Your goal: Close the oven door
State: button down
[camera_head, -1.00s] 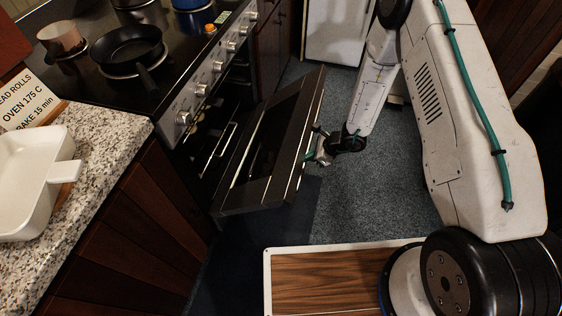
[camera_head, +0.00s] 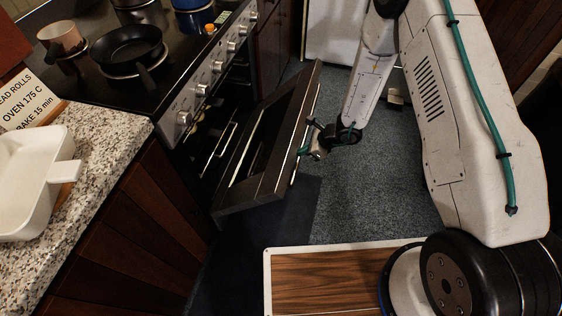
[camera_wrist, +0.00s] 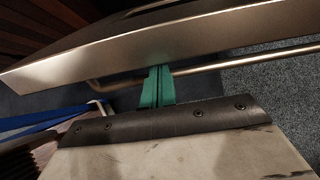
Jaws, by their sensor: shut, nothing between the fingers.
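The oven door (camera_head: 268,140) hangs partly open, tilted out from the front of the oven (camera_head: 195,105) in the head view. My gripper (camera_head: 308,146) is at the outer face of the door, near its handle side. In the wrist view the green fingers of my gripper (camera_wrist: 157,84) are together and empty, with their tips at the door's metal edge (camera_wrist: 190,40). The metal handle bar (camera_wrist: 245,60) runs beside the fingers. I cannot tell for certain whether the fingers press on the door.
A granite counter (camera_head: 95,140) with a white baking dish (camera_head: 30,180) and a recipe card (camera_head: 28,100) is at the left. A black pan (camera_head: 128,48) and pots sit on the stove. Grey carpet (camera_head: 365,205) right of the door is free.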

jog(key=shift+s+d+f, duration=0.2)
jog(key=shift+s+d, duration=0.05)
jog(key=shift+d, duration=0.45)
jog(key=shift+s+d+f, duration=0.2)
jog(key=shift+d+f, duration=0.05)
jog(key=shift+d, duration=0.45)
jog(key=shift+s+d+f, duration=0.2)
jog(key=shift+s+d, duration=0.05)
jog(key=shift+d, duration=0.45)
jog(key=v, duration=0.7)
jog(key=shift+d+r, duration=0.2)
jog(key=shift+r, duration=0.15)
